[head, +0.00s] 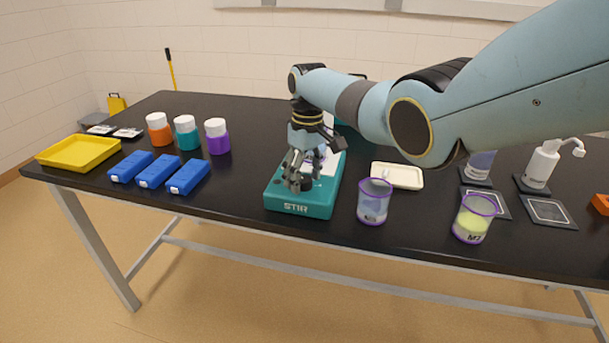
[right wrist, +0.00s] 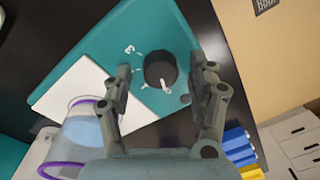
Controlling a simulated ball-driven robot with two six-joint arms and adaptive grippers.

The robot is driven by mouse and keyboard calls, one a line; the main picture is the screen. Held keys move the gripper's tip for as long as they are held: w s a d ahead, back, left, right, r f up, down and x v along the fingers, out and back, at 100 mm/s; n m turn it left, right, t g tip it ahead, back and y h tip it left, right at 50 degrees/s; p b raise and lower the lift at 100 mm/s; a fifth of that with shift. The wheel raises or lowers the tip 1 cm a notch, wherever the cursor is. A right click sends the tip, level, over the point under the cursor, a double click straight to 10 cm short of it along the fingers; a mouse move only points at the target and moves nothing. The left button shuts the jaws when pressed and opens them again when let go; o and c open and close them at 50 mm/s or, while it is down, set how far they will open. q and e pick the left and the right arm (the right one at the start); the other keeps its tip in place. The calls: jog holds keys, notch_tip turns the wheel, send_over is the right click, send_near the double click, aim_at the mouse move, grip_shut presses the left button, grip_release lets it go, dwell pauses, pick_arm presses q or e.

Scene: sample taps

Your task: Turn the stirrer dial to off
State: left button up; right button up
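The stirrer (head: 301,205) is a teal box with STIR on its front, near the table's front edge, with a white top plate that also shows in the right wrist view (right wrist: 82,92). Its dial (right wrist: 160,70) is a dark round knob with a white pointer, next to small white marks (right wrist: 130,49). In the head view the dial (head: 306,183) is partly hidden by my right gripper (head: 297,181). The right gripper (right wrist: 162,82) is open, with one finger on each side of the dial, and no contact is visible. My left gripper is not in view.
A purple-rimmed beaker (head: 373,203) stands close to the stirrer's right side, and a yellow-filled one (head: 473,220) farther right. Blue blocks (head: 158,172), capped jars (head: 187,133) and a yellow tray (head: 78,153) are at left. A cream tray (head: 397,176) lies behind the beakers.

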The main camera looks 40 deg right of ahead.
aim_at(307, 177)
notch_tip(307, 177, up, 12)
jog(key=shift+d, duration=0.35)
jog(key=shift+f, duration=0.1)
dwell(0.5)
